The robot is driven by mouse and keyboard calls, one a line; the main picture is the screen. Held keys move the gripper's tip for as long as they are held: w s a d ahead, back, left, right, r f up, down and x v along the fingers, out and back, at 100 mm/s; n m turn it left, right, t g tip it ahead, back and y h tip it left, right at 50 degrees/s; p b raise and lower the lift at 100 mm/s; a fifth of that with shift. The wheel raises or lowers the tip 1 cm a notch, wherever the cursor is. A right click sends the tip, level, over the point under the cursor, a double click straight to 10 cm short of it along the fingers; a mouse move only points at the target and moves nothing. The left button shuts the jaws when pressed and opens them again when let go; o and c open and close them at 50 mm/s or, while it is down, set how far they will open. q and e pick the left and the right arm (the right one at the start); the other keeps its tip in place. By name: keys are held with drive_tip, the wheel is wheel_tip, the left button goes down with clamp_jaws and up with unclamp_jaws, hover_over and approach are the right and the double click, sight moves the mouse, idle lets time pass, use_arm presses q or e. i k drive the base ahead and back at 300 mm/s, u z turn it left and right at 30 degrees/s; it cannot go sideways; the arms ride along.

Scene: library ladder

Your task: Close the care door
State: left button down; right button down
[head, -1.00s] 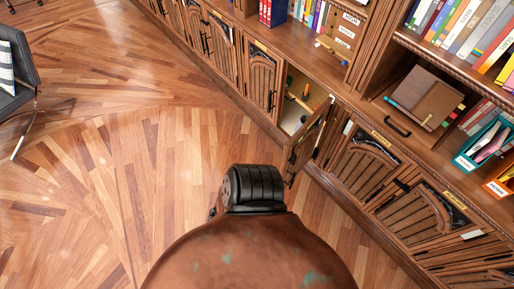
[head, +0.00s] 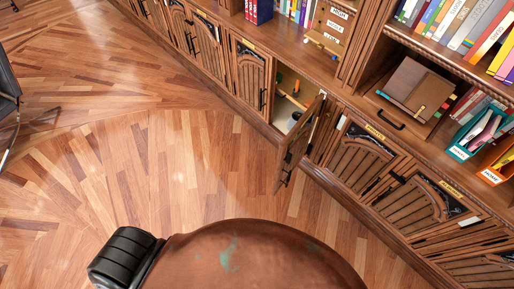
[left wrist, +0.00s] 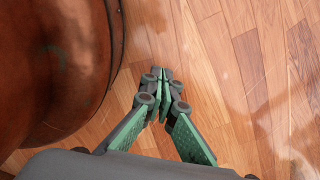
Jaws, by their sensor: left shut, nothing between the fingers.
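The care door (head: 298,146) is a carved wooden cabinet door in the lower row, standing ajar and swung out over the floor in the head view. Its dark handle (head: 286,177) is on the outer edge. The open cupboard (head: 287,108) behind it is partly visible, with an orange-handled item inside. My left gripper (left wrist: 163,75) shows only in the left wrist view. It is shut and empty above bare wood floor, with no door in that view. My right gripper is not in view.
Closed carved doors (head: 359,163) stand to the right of the care door, and another closed door (head: 250,78) to its left. Shelves with books (head: 470,35) rise above. The wood floor (head: 180,170) before the cabinets is clear. A dark chair (head: 8,95) is at the left edge.

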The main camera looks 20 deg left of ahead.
sight(297, 142)
drive_tip(key=u, duration=0.15)
drive_tip(key=i, duration=0.5)
drive_tip(key=u, duration=0.5)
drive_tip(key=k, duration=0.8)
drive_tip(key=z, duration=0.25)
